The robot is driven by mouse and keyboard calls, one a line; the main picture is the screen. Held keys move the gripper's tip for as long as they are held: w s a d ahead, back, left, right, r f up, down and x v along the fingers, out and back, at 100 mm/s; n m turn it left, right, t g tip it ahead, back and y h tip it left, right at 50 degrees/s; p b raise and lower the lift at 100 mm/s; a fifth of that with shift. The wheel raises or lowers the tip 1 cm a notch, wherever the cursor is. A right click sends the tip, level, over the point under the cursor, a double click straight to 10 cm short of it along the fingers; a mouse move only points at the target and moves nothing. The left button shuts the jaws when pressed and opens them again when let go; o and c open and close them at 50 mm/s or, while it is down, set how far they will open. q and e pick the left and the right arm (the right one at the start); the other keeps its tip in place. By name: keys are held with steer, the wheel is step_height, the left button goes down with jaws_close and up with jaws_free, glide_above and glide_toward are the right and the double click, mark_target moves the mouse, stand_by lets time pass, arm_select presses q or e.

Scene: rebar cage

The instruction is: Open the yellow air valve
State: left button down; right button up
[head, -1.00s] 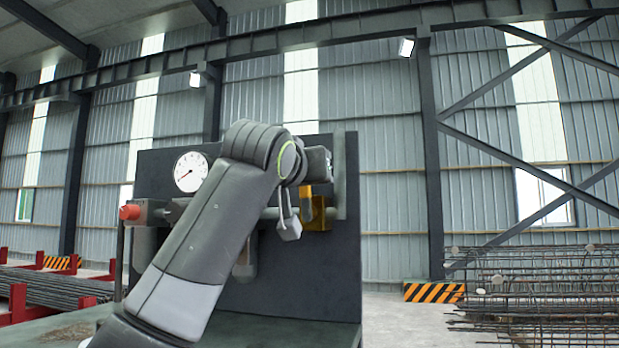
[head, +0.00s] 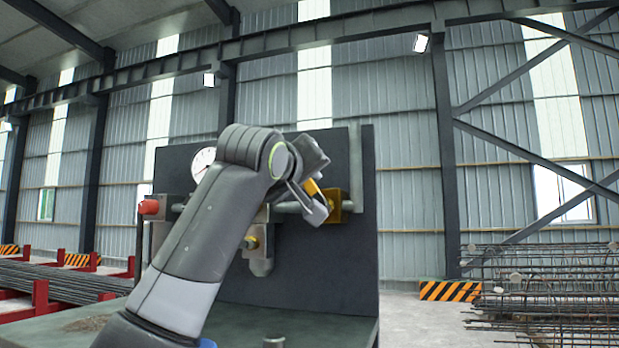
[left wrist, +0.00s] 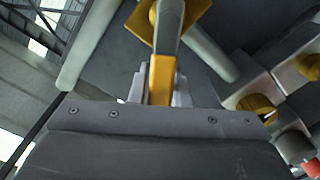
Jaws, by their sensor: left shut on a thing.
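The yellow air valve (head: 334,200) sits on a grey pipe in front of a dark upright panel. Its yellow handle (head: 312,187) slants between the valve body and my left gripper (head: 316,196). In the left wrist view, the handle (left wrist: 162,80) runs from the jaws up to the yellow valve body (left wrist: 191,17). My left gripper is shut on the handle, and the jaws (left wrist: 160,95) partly hide it. My right gripper is in neither view.
A red knob (head: 149,207) is on the pipework at the left. A white gauge (head: 203,161) is partly hidden by my left arm. A second yellow fitting (head: 252,242) is below the pipe. The dark panel (head: 330,265) stands behind everything on a grey bench.

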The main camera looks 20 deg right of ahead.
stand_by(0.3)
arm_select(q)
steer(key=c, duration=1.4)
jaws_free()
steer(key=shift+o, duration=0.2)
steer(key=b+v, duration=1.1)
steer(key=v, duration=0.6)
steer(key=shift+a, duration=0.2)
steer(key=shift+s, duration=0.1)
